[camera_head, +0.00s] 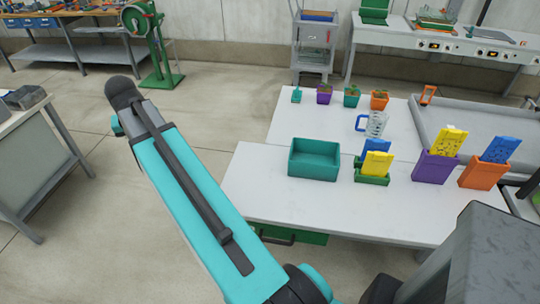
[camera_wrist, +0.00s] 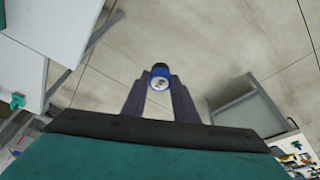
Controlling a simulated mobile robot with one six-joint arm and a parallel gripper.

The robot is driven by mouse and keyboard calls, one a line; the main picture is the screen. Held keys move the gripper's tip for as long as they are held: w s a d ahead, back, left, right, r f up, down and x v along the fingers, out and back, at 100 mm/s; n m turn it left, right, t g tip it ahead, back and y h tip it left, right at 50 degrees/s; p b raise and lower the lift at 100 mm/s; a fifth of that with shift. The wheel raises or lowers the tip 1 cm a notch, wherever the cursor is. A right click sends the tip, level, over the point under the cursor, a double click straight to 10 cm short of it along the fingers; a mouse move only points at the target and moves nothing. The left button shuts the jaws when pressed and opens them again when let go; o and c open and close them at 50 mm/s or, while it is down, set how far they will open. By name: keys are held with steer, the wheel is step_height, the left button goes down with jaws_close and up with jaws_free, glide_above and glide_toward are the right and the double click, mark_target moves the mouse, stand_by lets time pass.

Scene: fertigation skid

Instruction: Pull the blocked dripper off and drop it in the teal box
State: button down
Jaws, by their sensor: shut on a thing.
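In the wrist view, my gripper (camera_wrist: 160,90) is shut on a small round blue piece with a pale face and a dark end (camera_wrist: 160,76), which looks like the dripper. It is held at the fingertips over bare concrete floor. The open teal box (camera_head: 313,168) stands on the white table in the head view, left of the yellow and blue cards. My gripper does not show in the head view, where my arm reaches to the upper left, away from the box. The box does not clearly show in the wrist view.
The white table (camera_head: 260,190) also bears a clear jug (camera_head: 376,124), small plant pots, and purple (camera_head: 436,167) and orange (camera_head: 483,174) holders with cards. A grey bench (camera_head: 30,150) stands at the left. A green stand (camera_head: 160,60) is further back. Floor between is clear.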

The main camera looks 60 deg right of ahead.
steer(key=s+d+f+m+g+h+p, duration=0.1)
steer(key=s+d+m, duration=0.2)
steer(key=d, duration=0.4)
steer(key=s+d+m+p, duration=0.1)
steer(key=s+d+m, duration=0.1)
steer(key=d, duration=0.5)
steer(key=m+g+p, duration=0.4)
steer(key=m+p, duration=0.3)
steer(key=m, duration=0.8)
glide_toward(317, 141)
steer(key=s+a, duration=0.2)
steer(key=s, duration=0.2)
steer(key=shift+a+r+y, duration=0.2)
steer(key=shift+r+y, duration=0.1)
steer(key=shift+r, duration=0.15)
steer(key=shift+w+f, duration=0.1)
steer(key=shift+f+b, duration=1.3)
steer(key=shift+f, duration=1.65)
steer(key=c, duration=1.3)
jaws_free()
steer(key=shift+c, duration=0.2)
